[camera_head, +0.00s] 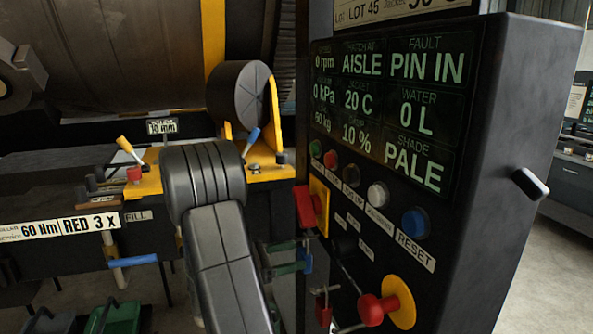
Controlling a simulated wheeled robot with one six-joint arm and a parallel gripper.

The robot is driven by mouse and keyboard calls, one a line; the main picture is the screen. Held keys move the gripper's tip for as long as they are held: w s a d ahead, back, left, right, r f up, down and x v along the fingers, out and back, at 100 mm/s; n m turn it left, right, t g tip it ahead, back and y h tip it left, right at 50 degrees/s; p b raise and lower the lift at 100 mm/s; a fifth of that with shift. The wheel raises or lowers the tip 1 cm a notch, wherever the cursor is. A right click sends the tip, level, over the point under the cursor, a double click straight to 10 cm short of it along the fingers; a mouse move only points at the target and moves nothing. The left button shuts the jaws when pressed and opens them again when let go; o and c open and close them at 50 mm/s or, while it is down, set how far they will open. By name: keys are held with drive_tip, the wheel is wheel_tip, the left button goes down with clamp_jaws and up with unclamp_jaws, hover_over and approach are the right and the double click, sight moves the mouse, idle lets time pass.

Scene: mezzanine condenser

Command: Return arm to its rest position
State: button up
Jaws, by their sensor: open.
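My arm rises from the bottom edge in the head view, a dark grey link (228,275) ending in a ribbed rounded joint (203,178). The joint stands in front of a yellow bracket plate and left of the black control panel (470,255). My gripper is not visible; no fingers show in this view. I cannot tell where it is or whether it holds anything.
The panel's screen (385,110) reads FAULT PIN IN. Below it are several round buttons, a red switch (308,207) and a red knob on yellow (385,304). A large drum (120,55) and black roller (240,95) stand behind. Open floor (550,270) lies right.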

sight(300, 252)
drive_tip(key=x, duration=0.4)
drive_tip(key=shift+d+p, duration=0.1)
drive_tip(key=shift+p, duration=0.3)
drive_tip(key=shift+a+r, duration=0.25)
